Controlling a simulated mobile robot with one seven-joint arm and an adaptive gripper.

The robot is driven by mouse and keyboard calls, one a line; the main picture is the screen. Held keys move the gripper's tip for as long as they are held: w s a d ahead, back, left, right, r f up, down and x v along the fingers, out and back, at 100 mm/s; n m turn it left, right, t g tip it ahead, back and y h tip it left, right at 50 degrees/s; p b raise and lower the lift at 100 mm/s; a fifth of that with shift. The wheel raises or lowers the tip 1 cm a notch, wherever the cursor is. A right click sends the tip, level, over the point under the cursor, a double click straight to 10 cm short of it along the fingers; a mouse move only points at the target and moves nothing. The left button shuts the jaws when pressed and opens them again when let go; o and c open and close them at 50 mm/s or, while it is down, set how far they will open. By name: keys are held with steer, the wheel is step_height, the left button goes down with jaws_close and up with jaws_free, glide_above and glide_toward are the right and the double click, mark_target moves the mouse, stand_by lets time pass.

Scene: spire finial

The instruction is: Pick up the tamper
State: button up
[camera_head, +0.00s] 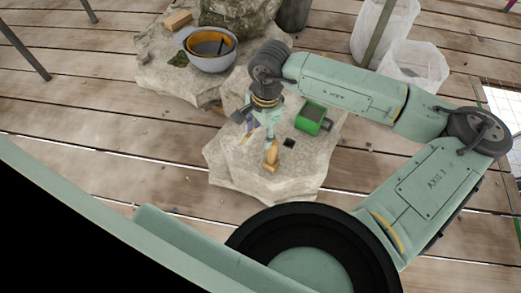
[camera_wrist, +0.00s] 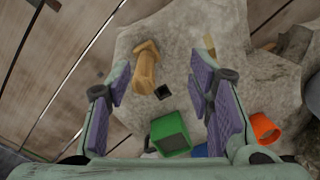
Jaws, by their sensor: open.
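A tan, wood-coloured piece with a rounded end, which looks like the tamper (camera_head: 271,155), is on the pale stone block near its front. In the wrist view the tamper (camera_wrist: 145,66) lies beyond the fingertips, left of centre. My gripper (camera_head: 268,128) points down above the same stone, just behind the tamper in the head view. In the wrist view my gripper (camera_wrist: 160,88) has its purple-padded fingers wide apart with nothing between them. I cannot tell the exact height of the fingers above the stone.
An orange cup (camera_wrist: 265,127) lies at right. A grey bucket (camera_head: 208,50) stands on another stone behind.

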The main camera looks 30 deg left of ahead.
steer(key=d, duration=0.1)
steer(key=w+d+f, duration=0.1)
steer(key=d, duration=0.1)
steer(key=shift+w+f+h, duration=0.3)
steer(key=shift+h, duration=0.1)
step_height(320, 180, down, 4)
steer(key=shift+r, duration=0.1)
steer(key=shift+w+f+p, duration=0.15)
steer(key=shift+f+p, duration=0.25)
steer(key=shift+f, duration=2.55)
steer(key=shift+c, duration=0.5)
jaws_close()
